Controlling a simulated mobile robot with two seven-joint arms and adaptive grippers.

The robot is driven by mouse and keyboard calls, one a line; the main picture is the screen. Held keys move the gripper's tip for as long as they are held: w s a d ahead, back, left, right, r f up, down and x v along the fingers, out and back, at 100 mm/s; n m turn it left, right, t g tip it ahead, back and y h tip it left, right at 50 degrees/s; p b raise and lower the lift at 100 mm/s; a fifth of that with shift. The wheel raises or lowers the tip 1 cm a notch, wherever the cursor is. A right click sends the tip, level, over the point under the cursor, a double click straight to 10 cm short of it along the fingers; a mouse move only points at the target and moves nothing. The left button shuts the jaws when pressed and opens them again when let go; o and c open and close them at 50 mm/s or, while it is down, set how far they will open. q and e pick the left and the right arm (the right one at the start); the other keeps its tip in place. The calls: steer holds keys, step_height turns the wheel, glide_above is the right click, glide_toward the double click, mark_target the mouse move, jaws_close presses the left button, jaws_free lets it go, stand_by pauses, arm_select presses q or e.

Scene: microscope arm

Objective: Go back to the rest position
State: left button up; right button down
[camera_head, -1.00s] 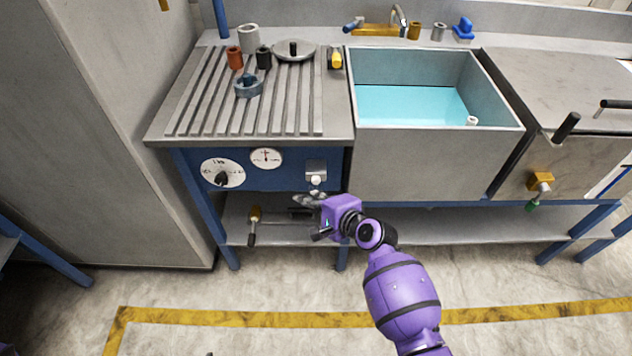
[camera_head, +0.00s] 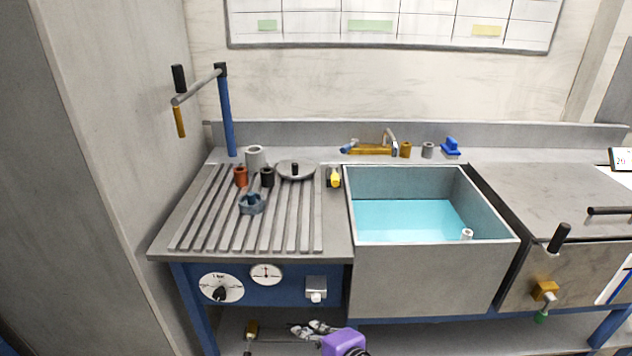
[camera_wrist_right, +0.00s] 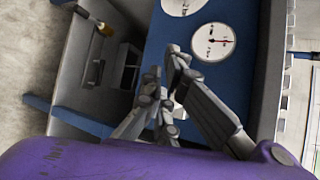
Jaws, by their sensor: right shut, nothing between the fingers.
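My right gripper (camera_head: 318,329) is at the bottom of the head view, with only its fingers and part of its purple wrist showing. It is shut and empty, below the blue control panel (camera_head: 252,283) and in front of the lower shelf. In the right wrist view its fingers (camera_wrist_right: 168,82) come together in front of the blue panel (camera_wrist_right: 165,38), near the white dials. Whether the fingertips touch the panel cannot be told. My left gripper is in neither view.
A grooved worktop (camera_head: 290,225) carries several small parts. A water-filled basin (camera_head: 427,290) stands right of it, and a lidded unit with a black handle (camera_head: 559,237) farther right. A grey cabinet wall (camera_head: 95,180) is at the left. A blue post (camera_head: 227,115) rises behind.

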steer(key=s+d+n+t+h+p, duration=0.1)
steer(key=s+d+n+h, duration=0.4)
steer(key=s+d+n, duration=0.5)
arm_select(q)
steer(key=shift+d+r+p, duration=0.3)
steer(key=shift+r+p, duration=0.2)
steer(key=shift+p, duration=0.1)
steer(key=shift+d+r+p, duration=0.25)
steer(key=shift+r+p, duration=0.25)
steer(key=shift+p, duration=0.05)
arm_select(e)
steer(key=s+d+f+n+h, duration=0.1)
steer(key=s+d+f, duration=0.1)
steer(key=s, duration=0.6)
steer(key=s+d+f+n+g+h, duration=0.1)
steer(key=s+d+f, duration=0.1)
steer(key=s+d, duration=0.3)
steer(key=s+d+f+n+g+h, duration=0.1)
steer(key=s+d, duration=0.3)
steer(key=s, duration=0.8)
steer(key=shift+s+f+n, duration=0.15)
steer(key=shift+f+n, duration=0.45)
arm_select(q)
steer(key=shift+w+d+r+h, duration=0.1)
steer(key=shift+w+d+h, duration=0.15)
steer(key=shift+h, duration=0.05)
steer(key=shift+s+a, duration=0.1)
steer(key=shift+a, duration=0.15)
